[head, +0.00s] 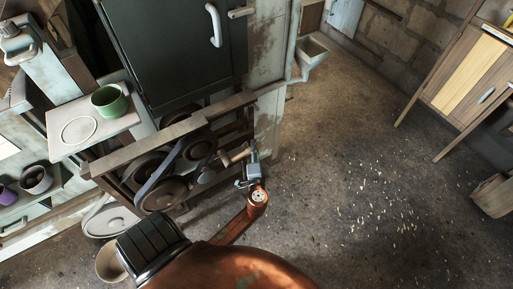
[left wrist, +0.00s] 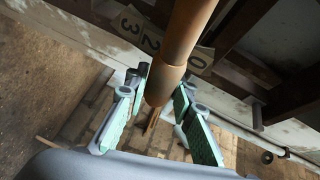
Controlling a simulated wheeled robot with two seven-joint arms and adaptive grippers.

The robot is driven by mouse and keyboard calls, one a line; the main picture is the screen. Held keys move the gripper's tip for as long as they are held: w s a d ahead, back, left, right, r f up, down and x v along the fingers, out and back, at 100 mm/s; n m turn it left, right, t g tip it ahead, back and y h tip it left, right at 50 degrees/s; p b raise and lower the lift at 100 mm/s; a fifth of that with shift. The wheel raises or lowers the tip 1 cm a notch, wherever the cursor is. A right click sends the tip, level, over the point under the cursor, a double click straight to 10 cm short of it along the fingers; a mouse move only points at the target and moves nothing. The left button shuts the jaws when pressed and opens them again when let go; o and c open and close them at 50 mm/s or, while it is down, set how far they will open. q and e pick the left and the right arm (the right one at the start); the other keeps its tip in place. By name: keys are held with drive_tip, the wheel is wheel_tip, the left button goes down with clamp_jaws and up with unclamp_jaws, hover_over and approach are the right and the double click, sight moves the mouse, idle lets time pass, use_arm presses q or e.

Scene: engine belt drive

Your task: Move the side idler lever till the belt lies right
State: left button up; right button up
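The side idler lever's wooden handle (head: 238,155) sticks out to the right from the belt drive in the head view. My left gripper (head: 252,161) is at its outer part. In the left wrist view the handle (left wrist: 181,42) comes down from the top, and its rounded end lies between the green-padded fingers of my left gripper (left wrist: 162,90). The pads lie close on both sides; I cannot tell whether they touch it. The dark belt (head: 160,174) runs slanting over the pulleys, including a large lower one (head: 162,195). How it sits in the grooves is too small to tell. My right gripper is not in view.
A wooden rail (head: 165,137) crosses above the pulleys, below a dark cabinet (head: 175,50). A shelf (head: 75,145) with a green cup (head: 109,100) stands at the left. A number plate (left wrist: 150,38) is behind the handle. The floor (head: 350,170) to the right is mostly clear.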

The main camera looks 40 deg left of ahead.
use_arm(q)
drive_tip(key=o, duration=0.4)
drive_tip(key=shift+o, duration=0.2)
drive_tip(key=v, duration=1.2)
drive_tip(key=shift+d, duration=0.1)
